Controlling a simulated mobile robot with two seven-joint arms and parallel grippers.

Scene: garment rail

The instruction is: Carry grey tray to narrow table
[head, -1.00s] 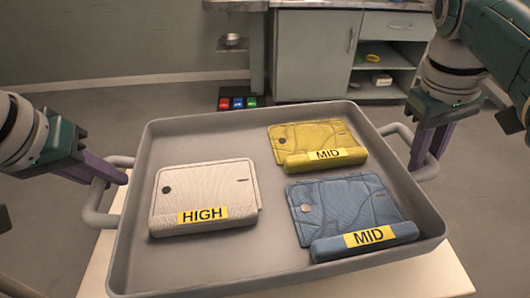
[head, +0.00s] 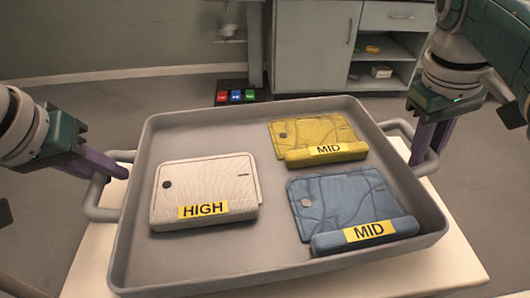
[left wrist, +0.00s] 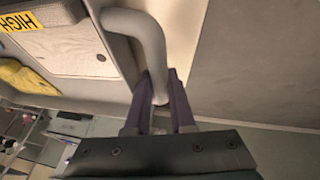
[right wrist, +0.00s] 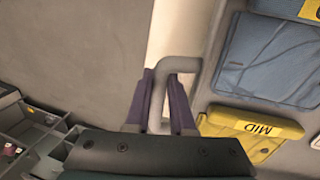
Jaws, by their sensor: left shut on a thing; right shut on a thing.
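The grey tray (head: 185,262) fills the middle of the head view, above a pale table top (head: 455,272) whose edges show around it; I cannot tell whether they touch. My left gripper (head: 114,170) is shut on the tray's left handle, which also shows in the left wrist view (left wrist: 150,35). My right gripper (head: 424,158) is shut on the right handle, also seen in the right wrist view (right wrist: 185,64). In the tray lie a white folded garment (head: 205,184) labelled HIGH, a yellow one (head: 312,131) and a blue one (head: 345,205), both labelled MID.
A grey cabinet (head: 312,45) with open shelves (head: 385,70) stands behind the tray. Red, blue and green blocks (head: 236,97) sit on a dark base on the floor in front of it. Bare grey floor lies to the left and right.

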